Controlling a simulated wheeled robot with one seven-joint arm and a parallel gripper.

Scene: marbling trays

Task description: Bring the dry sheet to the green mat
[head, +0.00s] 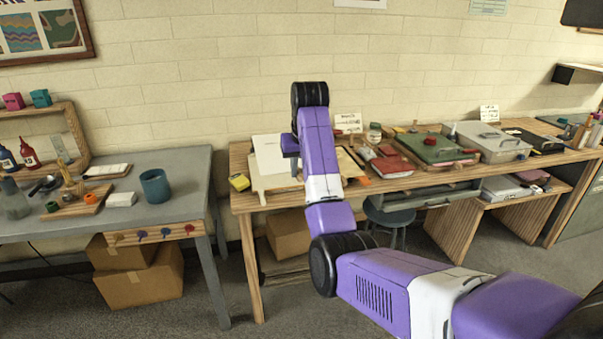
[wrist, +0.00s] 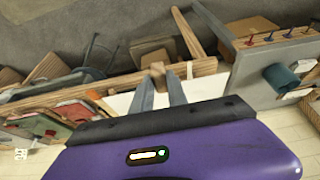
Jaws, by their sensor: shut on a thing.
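A pale white sheet (head: 269,158) shows at the left end of the long wooden table, just left of my gripper (head: 289,148). In the wrist view my gripper (wrist: 158,84) has its two fingers closed in around a small wooden piece (wrist: 157,69), with white sheet (wrist: 121,102) showing on both sides of them. The fingertips' exact contact with the sheet is hard to see. My arm hides part of the table.
A lidded grey tray (head: 493,146) stands right of the green surface. A separate grey table (head: 186,167) with a blue cup (head: 154,187) stands left.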

